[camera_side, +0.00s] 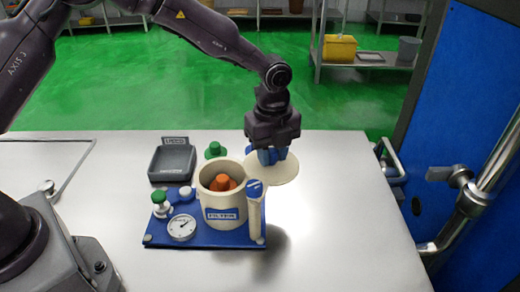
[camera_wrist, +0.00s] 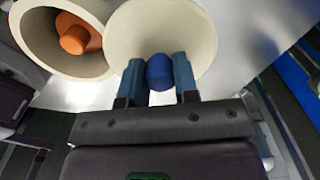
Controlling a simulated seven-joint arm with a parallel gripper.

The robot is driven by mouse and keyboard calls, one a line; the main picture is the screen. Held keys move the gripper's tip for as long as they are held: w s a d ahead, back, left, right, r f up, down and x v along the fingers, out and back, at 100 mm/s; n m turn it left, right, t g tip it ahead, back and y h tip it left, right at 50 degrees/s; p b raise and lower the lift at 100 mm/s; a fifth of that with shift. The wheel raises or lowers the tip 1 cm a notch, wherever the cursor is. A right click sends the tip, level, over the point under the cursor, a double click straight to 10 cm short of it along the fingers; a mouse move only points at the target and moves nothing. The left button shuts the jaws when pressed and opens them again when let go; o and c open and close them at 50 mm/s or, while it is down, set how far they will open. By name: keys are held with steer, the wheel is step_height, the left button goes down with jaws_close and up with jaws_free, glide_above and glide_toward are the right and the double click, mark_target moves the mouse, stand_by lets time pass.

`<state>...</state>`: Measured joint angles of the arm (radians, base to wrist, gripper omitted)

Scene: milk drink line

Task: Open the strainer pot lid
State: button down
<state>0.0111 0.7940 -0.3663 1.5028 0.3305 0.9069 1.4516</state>
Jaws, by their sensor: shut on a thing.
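The strainer pot (camera_side: 208,207) is a cream cylinder with a blue FILTER label, upright on a blue base plate (camera_side: 200,237). Its top is open and an orange knobbed piece (camera_side: 222,183) shows inside; the pot also shows at upper left in the wrist view (camera_wrist: 30,45). The lid (camera_side: 287,172) is a cream disc to the right of the pot, apart from its rim. My gripper (camera_side: 271,155) is shut on the lid's blue knob (camera_wrist: 159,72), one finger on each side. The lid fills the top middle of the wrist view (camera_wrist: 140,28). Its exact height above the table is unclear.
A cream post with a blue top (camera_side: 255,215) stands right of the pot. A dial gauge (camera_side: 182,227) and a green-topped valve (camera_side: 160,203) sit on the base plate's left. A dark tray (camera_side: 172,162) and a green knobbed piece (camera_side: 215,150) lie behind. The table's right is clear.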

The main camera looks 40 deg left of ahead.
mark_target(282, 167)
steer(key=shift+w+d+r+m, duration=0.1)
steer(key=shift+w+d+m, duration=0.1)
steer(key=shift+d+m, duration=0.4)
steer(key=shift+w+d+m, duration=0.15)
steer(key=shift+d+m, duration=0.35)
steer(key=shift+m, duration=0.2)
steer(key=c, duration=0.9)
jaws_free()
steer(key=shift+o, duration=0.2)
step_height(282, 167, up, 13)
